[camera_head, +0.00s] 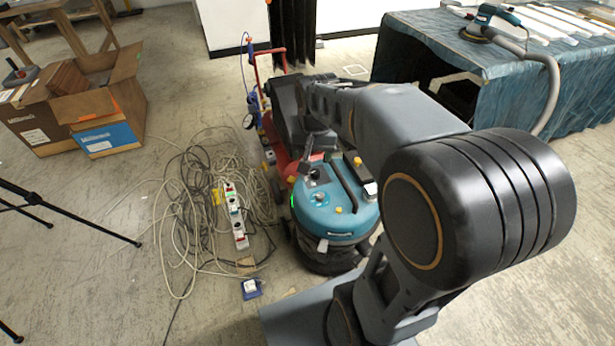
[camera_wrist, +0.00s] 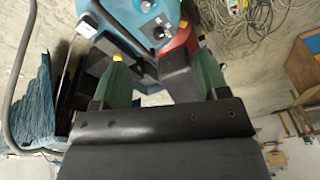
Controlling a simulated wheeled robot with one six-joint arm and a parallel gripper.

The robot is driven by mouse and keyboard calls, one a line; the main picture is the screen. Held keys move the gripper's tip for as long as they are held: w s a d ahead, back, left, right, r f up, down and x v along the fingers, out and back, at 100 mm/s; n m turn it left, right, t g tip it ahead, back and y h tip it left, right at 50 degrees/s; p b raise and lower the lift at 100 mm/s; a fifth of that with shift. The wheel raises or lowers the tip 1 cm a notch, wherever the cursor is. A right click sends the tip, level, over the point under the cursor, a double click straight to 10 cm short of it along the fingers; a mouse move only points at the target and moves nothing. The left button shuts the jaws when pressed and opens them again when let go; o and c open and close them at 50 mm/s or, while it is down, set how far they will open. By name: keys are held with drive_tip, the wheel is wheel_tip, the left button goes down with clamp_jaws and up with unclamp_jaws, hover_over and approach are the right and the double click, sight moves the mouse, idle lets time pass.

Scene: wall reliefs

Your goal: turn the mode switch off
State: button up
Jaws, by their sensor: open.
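A teal vacuum cleaner (camera_head: 335,222) with a black body stands on the floor in the middle of the head view. Its top has a black handle, yellow catches and a control panel on the left side with a dark knob (camera_head: 314,174). My arm hides part of the machine in the head view.
A red-framed machine (camera_head: 283,155) stands close behind the vacuum. Loose cables with a power strip (camera_head: 236,215) lie to its left. Open cardboard boxes (camera_head: 85,105) are at far left. A cloth-covered table (camera_head: 430,45) stands at back right. A tripod (camera_head: 60,212) is at left.

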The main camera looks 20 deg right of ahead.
drive_tip(key=w+d+f+m+g+b, duration=0.1)
drive_tip(key=w+d+f+m+b, duration=0.3)
drive_tip(key=w+f, duration=0.55)
drive_tip(key=m+g, duration=0.1)
drive_tip(key=m, duration=0.3)
hover_over(315, 171)
wheel_tip(315, 171, down, 5)
wheel_tip(315, 171, down, 13)
drive_tip(key=b, duration=0.4)
drive_tip(key=shift+s+f, duration=0.1)
drive_tip(key=shift+f+b, duration=0.4)
drive_tip(key=shift+f, duration=0.35)
drive_tip(key=c, duration=0.9)
